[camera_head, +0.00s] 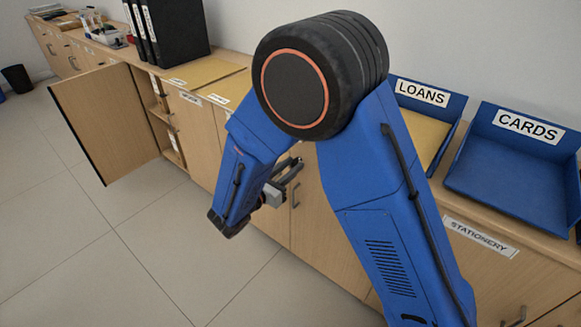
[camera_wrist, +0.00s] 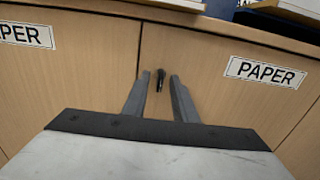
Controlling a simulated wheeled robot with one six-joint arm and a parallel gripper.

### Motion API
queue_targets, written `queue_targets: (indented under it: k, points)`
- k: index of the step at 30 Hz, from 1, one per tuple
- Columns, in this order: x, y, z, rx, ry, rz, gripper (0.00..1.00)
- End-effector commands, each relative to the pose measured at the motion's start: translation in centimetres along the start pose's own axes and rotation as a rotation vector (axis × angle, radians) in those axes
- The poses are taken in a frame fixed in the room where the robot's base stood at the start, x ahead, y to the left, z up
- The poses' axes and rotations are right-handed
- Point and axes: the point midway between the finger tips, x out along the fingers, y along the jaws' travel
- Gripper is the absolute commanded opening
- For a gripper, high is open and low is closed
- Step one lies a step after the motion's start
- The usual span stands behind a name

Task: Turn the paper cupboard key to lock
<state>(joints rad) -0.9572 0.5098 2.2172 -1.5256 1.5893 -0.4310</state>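The paper cupboard (camera_wrist: 228,100) fills the wrist view, with a white PAPER label (camera_wrist: 265,72) on its right door. A small dark key (camera_wrist: 160,80) stands out from this door, just right of the seam between the doors. It looks upright. My gripper (camera_wrist: 158,77) is open, with one finger on each side of the key and a visible gap to each. I cannot tell how deep the key sits between the fingertips. In the head view my gripper (camera_head: 293,170) is at the cupboard fronts, partly behind my arm; the key is hidden there.
A second PAPER label (camera_wrist: 27,34) is on the left door. In the head view a cupboard door (camera_head: 105,120) stands open at the left. Blue LOANS (camera_head: 455,105) and CARDS (camera_head: 510,170) trays stand on the counter. The tiled floor (camera_head: 120,260) in front is clear.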

Motion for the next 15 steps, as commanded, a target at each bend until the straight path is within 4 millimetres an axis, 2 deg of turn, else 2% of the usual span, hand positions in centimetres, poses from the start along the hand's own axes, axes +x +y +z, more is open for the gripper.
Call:
queue_targets:
  k: [9,15]
  points:
    - [-0.3,0.0,0.1,0.001,-0.001,0.001,0.25]
    - [-2.6,0.1,0.1,0.002,-0.001,0.003,0.25]
